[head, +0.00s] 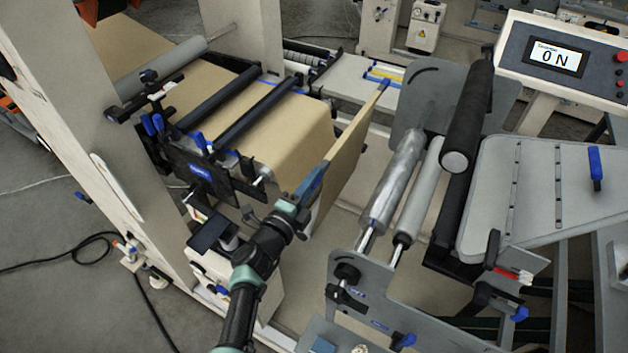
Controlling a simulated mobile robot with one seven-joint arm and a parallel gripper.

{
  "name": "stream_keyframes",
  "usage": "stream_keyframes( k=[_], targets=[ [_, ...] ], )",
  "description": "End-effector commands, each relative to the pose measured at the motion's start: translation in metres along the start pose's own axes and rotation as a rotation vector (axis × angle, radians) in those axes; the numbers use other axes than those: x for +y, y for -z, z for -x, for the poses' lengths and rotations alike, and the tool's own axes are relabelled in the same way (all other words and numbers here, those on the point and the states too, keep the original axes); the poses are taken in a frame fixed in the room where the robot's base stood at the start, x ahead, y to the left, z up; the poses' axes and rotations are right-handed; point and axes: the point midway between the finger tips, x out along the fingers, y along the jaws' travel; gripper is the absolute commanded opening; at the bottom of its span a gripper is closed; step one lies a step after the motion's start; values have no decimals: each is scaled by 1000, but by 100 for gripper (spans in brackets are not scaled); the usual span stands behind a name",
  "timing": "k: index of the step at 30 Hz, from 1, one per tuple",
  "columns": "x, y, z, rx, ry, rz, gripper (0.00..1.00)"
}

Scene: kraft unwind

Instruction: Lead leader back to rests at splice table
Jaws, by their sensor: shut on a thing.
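The brown kraft leader (348,150) stretches out from the web at the middle of the head view. Its leading edge runs along a thin slanted strip with a blue far end (383,85). My gripper (312,186) is shut on the near end of this edge; the fingers hide the part they hold. The kraft web (290,125) lies over the splice table, under two black cross bars (255,112), and bends down at its right side. Blue clamps (152,124) sit at the table's near left end. I cannot make out the rests clearly.
To the right stand a metal roller (393,185), a grey roller (418,190) and a raised black roller (468,120). A cable (60,262) lies on the left floor.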

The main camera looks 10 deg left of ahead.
Motion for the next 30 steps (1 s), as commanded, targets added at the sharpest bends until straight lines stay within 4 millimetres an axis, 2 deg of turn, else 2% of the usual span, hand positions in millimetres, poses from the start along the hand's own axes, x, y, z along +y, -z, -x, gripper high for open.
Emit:
stream_keyframes(
  k=[5, 30],
  targets=[
    [6, 0, 0, 0, 1, 0, 0],
    [101, 0, -1, 1, 2, 1, 0]
  ],
)
